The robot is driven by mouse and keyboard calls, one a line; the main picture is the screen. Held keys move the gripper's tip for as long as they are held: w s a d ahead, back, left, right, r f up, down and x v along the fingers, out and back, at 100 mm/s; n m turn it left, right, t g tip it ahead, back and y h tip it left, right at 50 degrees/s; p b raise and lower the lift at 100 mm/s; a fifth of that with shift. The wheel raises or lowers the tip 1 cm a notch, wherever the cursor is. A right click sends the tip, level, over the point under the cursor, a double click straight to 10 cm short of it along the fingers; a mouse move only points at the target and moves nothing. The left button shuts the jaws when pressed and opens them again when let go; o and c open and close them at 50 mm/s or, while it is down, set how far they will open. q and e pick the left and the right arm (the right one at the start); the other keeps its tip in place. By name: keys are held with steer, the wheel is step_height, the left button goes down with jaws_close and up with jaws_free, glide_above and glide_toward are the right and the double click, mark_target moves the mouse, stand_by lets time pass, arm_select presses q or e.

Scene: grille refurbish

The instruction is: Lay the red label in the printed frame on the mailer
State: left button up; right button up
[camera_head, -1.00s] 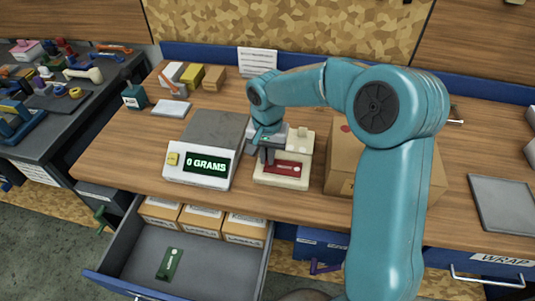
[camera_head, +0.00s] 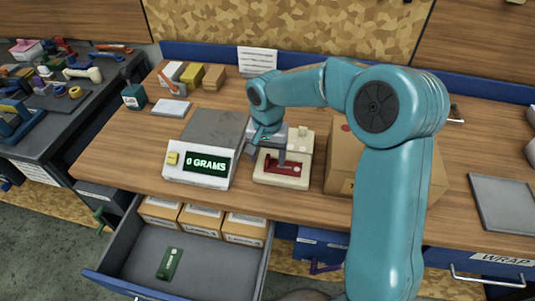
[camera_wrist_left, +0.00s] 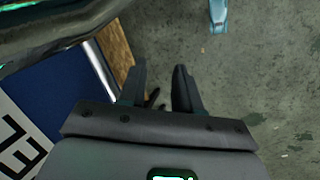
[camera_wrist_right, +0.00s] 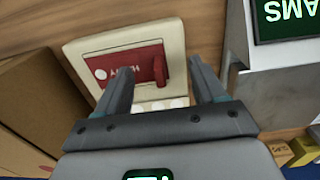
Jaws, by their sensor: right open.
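The red label (camera_head: 285,168) lies flat on a cream block (camera_head: 298,182) at the middle of the bench. In the right wrist view the label (camera_wrist_right: 132,66) shows pale lettering, a white dot and a raised red tab (camera_wrist_right: 165,65). My right gripper (camera_head: 276,158) is open above the label. In its wrist view the jaws (camera_wrist_right: 159,70) point at the tab end, and I cannot tell how much height is left. My left gripper (camera_wrist_left: 160,68) is open and empty over the floor. I cannot make out a mailer or printed frame.
A scale (camera_head: 199,165) reading 0 GRAMS stands left of the block. A cardboard box (camera_head: 343,155) stands close on its right, partly behind my right arm. An open drawer (camera_head: 205,255) holds small cartons and a green tag (camera_head: 170,263). A grey tray (camera_head: 505,203) lies far right.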

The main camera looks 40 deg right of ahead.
steer(key=shift+r+p, duration=2.65)
steer(key=shift+r, duration=0.9)
arm_select(q)
step_height(320, 180, up, 5)
steer(key=shift+r, duration=0.15)
arm_select(e)
steer(key=shift+f, duration=0.1)
arm_select(q)
steer(key=shift+a, duration=0.1)
arm_select(e)
steer(key=shift+s, duration=0.1)
